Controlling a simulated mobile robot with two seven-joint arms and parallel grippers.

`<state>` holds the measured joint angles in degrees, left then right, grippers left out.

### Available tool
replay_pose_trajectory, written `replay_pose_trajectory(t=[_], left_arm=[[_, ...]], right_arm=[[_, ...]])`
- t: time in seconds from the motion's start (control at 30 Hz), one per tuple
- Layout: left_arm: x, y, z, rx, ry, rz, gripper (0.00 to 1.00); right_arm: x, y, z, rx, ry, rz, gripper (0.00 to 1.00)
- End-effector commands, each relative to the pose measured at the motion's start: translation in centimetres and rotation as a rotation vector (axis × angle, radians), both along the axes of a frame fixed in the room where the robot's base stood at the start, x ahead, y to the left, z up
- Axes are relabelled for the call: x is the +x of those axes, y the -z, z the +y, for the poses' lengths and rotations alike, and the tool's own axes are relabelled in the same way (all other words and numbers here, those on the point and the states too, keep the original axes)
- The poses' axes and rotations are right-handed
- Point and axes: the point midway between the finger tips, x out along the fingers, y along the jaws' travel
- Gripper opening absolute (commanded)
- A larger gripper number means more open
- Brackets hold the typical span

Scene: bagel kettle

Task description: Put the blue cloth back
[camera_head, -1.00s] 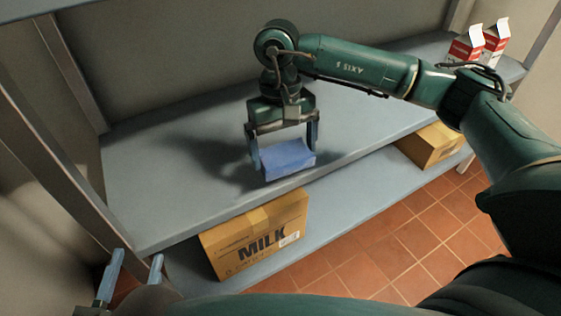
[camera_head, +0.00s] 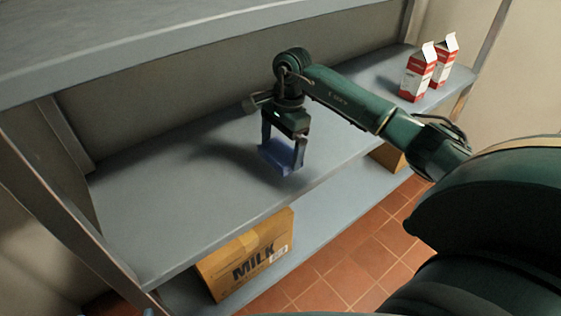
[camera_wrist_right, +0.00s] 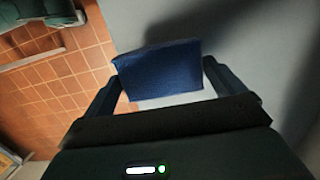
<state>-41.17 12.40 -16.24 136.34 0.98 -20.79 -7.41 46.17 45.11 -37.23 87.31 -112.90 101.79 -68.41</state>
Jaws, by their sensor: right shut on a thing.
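The blue cloth (camera_head: 277,158) is a small folded piece between the fingers of my right gripper (camera_head: 283,150), which is shut on it. The cloth is at the middle shelf (camera_head: 180,205), near its front edge; I cannot tell whether it touches the surface. In the right wrist view the cloth (camera_wrist_right: 160,70) spans the gap between both fingers (camera_wrist_right: 160,88), with shelf and floor beyond it. My left gripper is not clearly in view.
Two red-and-white cartons (camera_head: 418,75) stand at the shelf's right end. A MILK box (camera_head: 245,258) sits on the lower shelf, and another box (camera_head: 388,158) is partly hidden by my arm. An upper shelf (camera_head: 180,35) overhangs. The shelf's left part is clear.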

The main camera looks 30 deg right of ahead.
Motion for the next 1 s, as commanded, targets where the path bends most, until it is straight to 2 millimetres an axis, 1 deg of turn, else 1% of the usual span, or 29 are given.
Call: replay_pose_trajectory(t=[0.03,0.17,0.3,0.37,0.47,0.63,0.77,0.8,0.83,1.0], left_arm=[[0.0,0.0,0.0,0.000,0.000,-0.008,0.87],[0.1,0.1,0.0,0.000,0.001,-0.019,0.87],[0.3,0.1,0.0,-0.001,0.000,-0.047,0.87],[0.4,0.0,0.0,-0.003,0.000,-0.059,0.87],[0.4,-0.2,-0.1,-0.003,0.003,-0.073,0.87],[0.4,0.0,-0.2,-0.003,0.005,-0.069,0.87],[0.4,0.3,-0.2,-0.001,0.005,-0.079,0.87],[0.4,0.0,-0.3,-0.002,0.007,-0.084,0.87],[0.4,0.0,-0.3,-0.003,0.007,-0.086,0.87],[0.4,0.0,-0.3,-0.005,0.007,-0.088,0.87]], right_arm=[[0.0,0.5,0.0,0.000,0.000,0.000,0.73],[0.0,1.4,0.0,0.001,-0.002,0.000,0.73],[0.0,3.5,0.1,0.001,-0.002,0.001,0.73],[0.0,4.2,0.1,0.002,-0.003,0.001,0.73],[0.0,4.4,0.0,0.000,-0.003,-0.002,0.73],[0.0,4.3,0.0,0.000,-0.004,-0.003,0.73],[0.0,4.8,0.0,0.000,-0.004,-0.003,0.73],[0.0,4.6,0.0,0.000,-0.004,-0.003,0.98],[0.0,4.6,0.0,0.000,-0.004,-0.002,1.00],[0.0,4.6,0.0,0.000,-0.004,-0.002,1.00]])
